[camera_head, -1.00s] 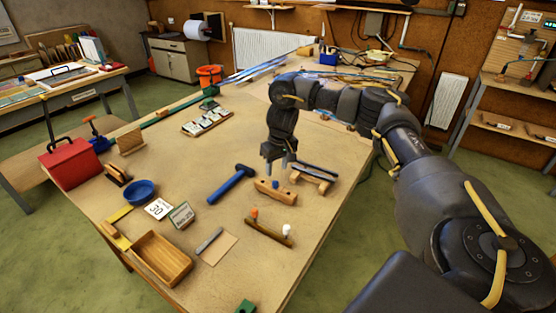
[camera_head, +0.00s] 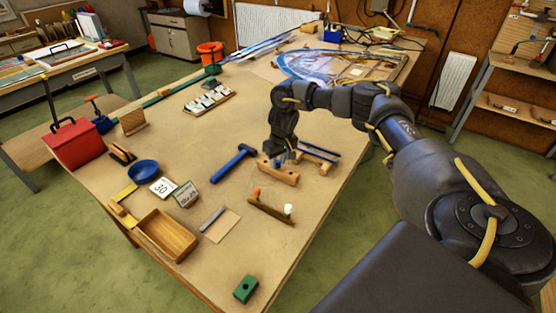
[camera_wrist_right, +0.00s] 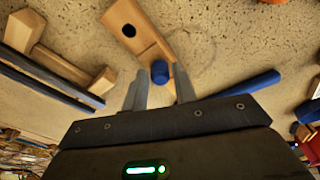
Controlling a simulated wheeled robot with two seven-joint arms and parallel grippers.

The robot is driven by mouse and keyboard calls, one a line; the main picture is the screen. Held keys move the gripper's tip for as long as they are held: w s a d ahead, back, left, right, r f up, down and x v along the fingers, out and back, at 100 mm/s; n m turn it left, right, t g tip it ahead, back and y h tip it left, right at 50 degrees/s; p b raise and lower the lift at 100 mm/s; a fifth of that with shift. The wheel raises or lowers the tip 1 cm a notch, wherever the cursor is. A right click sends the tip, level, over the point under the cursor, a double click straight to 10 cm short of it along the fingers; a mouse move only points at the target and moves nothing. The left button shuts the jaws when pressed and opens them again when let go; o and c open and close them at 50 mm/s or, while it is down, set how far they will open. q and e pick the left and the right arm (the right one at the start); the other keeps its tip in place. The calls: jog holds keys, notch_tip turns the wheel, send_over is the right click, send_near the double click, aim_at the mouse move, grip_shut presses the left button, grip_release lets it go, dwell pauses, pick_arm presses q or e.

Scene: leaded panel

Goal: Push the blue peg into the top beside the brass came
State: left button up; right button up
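The blue peg (camera_wrist_right: 160,72) stands at the wooden block (camera_wrist_right: 140,38), which has a round dark hole at its other end. My right gripper (camera_wrist_right: 157,75) is low over the block; its two fingers are apart on either side of the peg, with narrow gaps showing. In the head view, the right gripper (camera_head: 284,156) is just behind the wooden block (camera_head: 280,174) and hides most of the peg. I cannot make out a brass came for certain. The leaded panel (camera_head: 335,65) lies at the far end of the bench. My left gripper is out of view.
Dark bars (camera_head: 319,151) rest on wooden supports right of the block. A blue hammer (camera_head: 232,162) lies left. A rack with an orange and a white knob (camera_head: 270,210) is in front. A wooden tray (camera_head: 167,234) and green block (camera_head: 245,289) stand nearer.

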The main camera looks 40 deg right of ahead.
aim_at(278, 161)
grip_shut()
jog(key=shift+r+p, duration=0.85)
jog(key=shift+p, duration=0.25)
dwell(1.2)
jog(key=shift+r+p, duration=1.7)
jog(key=shift+p, duration=0.45)
